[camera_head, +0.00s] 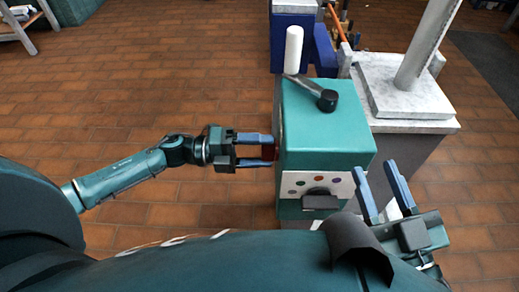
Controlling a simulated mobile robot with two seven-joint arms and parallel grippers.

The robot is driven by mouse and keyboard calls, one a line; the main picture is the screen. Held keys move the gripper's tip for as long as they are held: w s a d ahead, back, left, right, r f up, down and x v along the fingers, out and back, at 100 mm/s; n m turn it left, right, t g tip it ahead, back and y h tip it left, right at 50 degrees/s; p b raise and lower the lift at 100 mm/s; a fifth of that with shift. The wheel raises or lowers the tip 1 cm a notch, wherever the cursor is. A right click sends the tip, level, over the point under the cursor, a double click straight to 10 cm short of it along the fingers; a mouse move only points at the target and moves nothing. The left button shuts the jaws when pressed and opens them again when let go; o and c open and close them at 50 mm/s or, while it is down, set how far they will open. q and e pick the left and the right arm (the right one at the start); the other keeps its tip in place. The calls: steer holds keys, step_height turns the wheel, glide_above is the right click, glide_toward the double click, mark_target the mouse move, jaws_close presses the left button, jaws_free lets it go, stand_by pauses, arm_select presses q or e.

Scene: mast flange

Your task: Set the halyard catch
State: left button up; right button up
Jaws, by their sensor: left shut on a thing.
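A teal box (325,135) stands right of centre. A white front panel (345,183) carries several coloured dots and a dark knob (320,202). My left gripper (270,151) is at the box's left side, its fingers around a dark red piece (267,153). My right gripper (382,187) is open and empty near the box's front right corner, fingers pointing up and away. I cannot tell which part is the halyard catch.
A pale stone-topped block (405,95) with a slanted light mast (428,40) stands behind the box on the right. A blue cabinet (290,30) with tools beside it is at the back. The tiled floor (160,90) on the left is clear.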

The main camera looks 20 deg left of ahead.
arm_select(q)
steer(key=o, duration=1)
steer(key=shift+a, duration=0.1)
steer(key=p+v, duration=0.2)
steer(key=v, duration=1.1)
steer(key=shift+a, duration=0.1)
